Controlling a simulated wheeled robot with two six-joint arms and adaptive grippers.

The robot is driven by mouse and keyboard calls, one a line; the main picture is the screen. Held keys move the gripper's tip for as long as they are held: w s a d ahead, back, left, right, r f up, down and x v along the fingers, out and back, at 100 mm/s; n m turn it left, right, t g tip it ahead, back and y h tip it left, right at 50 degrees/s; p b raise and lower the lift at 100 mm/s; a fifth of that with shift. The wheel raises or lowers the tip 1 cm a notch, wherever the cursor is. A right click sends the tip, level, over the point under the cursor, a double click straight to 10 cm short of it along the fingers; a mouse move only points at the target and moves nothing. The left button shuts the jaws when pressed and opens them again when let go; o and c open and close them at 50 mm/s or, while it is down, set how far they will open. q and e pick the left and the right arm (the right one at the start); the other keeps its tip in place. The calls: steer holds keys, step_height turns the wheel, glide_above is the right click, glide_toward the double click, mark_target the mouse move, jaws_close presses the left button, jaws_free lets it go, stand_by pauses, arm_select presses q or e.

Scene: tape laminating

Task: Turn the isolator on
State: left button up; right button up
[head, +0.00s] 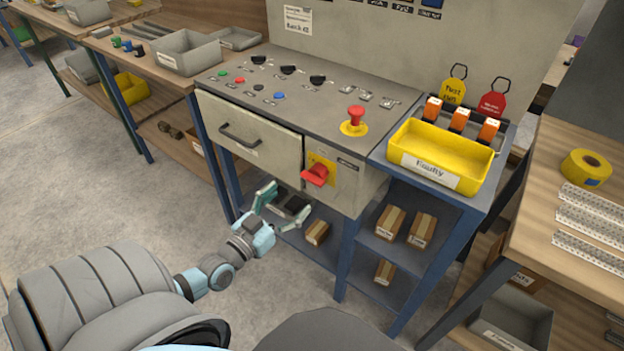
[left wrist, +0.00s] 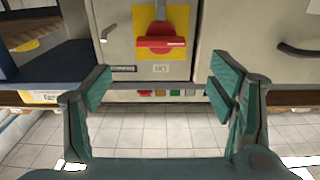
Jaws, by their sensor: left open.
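The isolator is a red rotary handle (head: 317,174) on a yellow plate, on the bench's front panel right of the drawer. In the left wrist view the red handle (left wrist: 160,44) lies crosswise on its yellow plate (left wrist: 178,18), above and between my fingers as pictured. My left gripper (head: 285,205) is open and empty, below and to the left of the handle in the head view, apart from it. Its green fingers (left wrist: 160,88) are spread wide in the left wrist view. My right gripper is not in view.
A red emergency stop button (head: 355,117) stands on the bench top above the isolator. The drawer (head: 250,138) with a dark handle is left of it. A yellow tray (head: 440,158) is to the right. Boxes (head: 390,222) lie on the shelf below. Floor in front is clear.

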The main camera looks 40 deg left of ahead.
mark_target(309, 181)
arm_select(q)
steer(key=w+b, duration=0.1)
steer(key=w, duration=0.3)
steer(key=w+b, duration=0.1)
steer(key=w, duration=0.4)
steer(key=shift+w+a+f+b, duration=0.2)
steer(key=shift+w+b, duration=0.1)
steer(key=shift+b, duration=0.1)
steer(key=shift+w+r, duration=0.1)
steer(key=shift+w, duration=0.2)
